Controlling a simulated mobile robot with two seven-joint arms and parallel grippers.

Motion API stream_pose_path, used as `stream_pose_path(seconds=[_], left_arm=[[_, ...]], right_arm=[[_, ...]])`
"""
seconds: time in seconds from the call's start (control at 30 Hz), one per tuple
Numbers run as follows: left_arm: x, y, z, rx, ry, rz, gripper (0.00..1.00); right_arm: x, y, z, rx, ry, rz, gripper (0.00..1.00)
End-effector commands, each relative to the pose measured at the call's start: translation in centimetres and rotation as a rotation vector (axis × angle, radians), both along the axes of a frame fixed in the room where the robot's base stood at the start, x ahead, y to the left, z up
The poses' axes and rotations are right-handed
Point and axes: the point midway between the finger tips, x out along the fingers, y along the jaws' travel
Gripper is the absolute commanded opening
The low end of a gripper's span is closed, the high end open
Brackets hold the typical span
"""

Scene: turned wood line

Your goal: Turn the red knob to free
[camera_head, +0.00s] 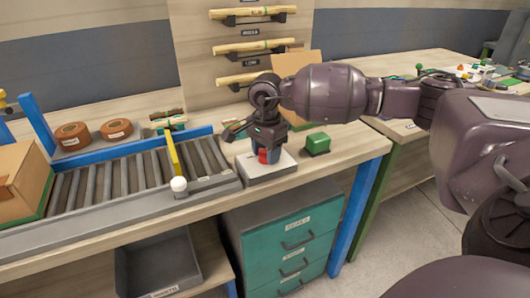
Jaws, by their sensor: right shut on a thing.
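The red knob (264,156) sits on a pale box-like base (265,170) near the front edge of the workbench. My right gripper (268,150) comes down onto the knob from above and is shut on it. Its fingers and wrist hide much of the knob, so I cannot tell which setting it points at. Any labels on the base are too small to read. My left gripper is not in view.
A green block (317,143) stands just right of the base. A roller conveyor (120,178) with a yellow bar (173,153) lies to the left, with a cardboard box (22,180) at its far left. Teal drawers (283,235) stand below the bench. Wooden rods (252,46) hang on the back panel.

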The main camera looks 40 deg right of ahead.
Motion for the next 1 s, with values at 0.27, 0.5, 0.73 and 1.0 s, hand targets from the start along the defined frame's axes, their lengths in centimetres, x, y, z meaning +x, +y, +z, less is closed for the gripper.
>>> stream_pose_path(seconds=[0.27,0.5,0.73,1.0], left_arm=[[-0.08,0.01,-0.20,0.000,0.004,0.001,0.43],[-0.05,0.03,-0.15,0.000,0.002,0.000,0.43],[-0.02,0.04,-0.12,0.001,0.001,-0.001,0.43],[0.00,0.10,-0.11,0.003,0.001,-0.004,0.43]], right_arm=[[0.04,0.00,0.01,0.000,-0.001,0.074,0.20],[0.03,0.00,0.07,0.000,-0.002,0.087,0.20],[0.03,0.00,0.09,0.000,-0.002,0.087,0.20],[0.02,0.00,0.05,0.000,-0.001,0.086,0.69]])
